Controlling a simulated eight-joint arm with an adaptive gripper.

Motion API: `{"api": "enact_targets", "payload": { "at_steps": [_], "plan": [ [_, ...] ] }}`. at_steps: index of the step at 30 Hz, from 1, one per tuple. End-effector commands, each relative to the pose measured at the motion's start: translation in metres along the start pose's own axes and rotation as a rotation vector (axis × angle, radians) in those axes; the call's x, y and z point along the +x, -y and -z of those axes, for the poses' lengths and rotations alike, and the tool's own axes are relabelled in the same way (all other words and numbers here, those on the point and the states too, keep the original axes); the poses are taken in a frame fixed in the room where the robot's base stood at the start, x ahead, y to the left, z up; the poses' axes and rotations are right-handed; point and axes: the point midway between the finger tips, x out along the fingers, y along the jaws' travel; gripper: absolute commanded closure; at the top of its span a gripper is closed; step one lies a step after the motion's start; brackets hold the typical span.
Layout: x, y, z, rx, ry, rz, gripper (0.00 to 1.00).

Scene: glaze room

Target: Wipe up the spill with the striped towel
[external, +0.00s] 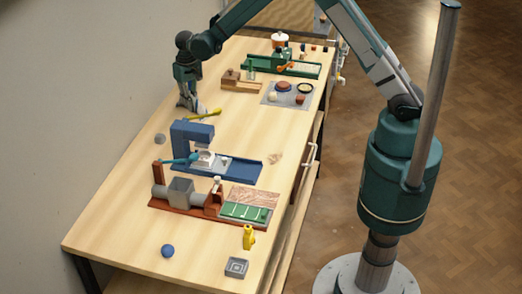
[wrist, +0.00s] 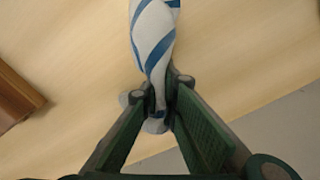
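The striped towel (wrist: 153,40), white with blue bands, shows at the top middle of the wrist view. It narrows down to my gripper (wrist: 162,92), whose fingers are closed around its lower end. In the external view my gripper (external: 187,104) points down low over the left side of the table, behind the blue press; I cannot make out the towel there. A brownish blotch (external: 275,158) on the tabletop, right of the blue press, looks like a spill. Small grey patches beside the fingertips in the wrist view are unclear.
The blue press (external: 193,134) and a red-brown rig (external: 180,207) stand mid-table. A yellow tool (external: 203,114) lies close to my gripper, and a grey ball (external: 160,138) lies nearby. A grey mat (external: 268,100) with small items is farther back. The front left tabletop is mostly clear.

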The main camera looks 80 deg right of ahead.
Motion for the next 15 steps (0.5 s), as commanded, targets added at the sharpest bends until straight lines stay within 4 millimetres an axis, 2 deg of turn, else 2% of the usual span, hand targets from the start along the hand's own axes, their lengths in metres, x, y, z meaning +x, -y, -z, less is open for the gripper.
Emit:
{"api": "enact_targets", "payload": {
  "at_steps": [15],
  "plan": [
    [0.001, -0.027, -0.040, 0.001, 0.001, 0.000, 1.00]
  ]
}}
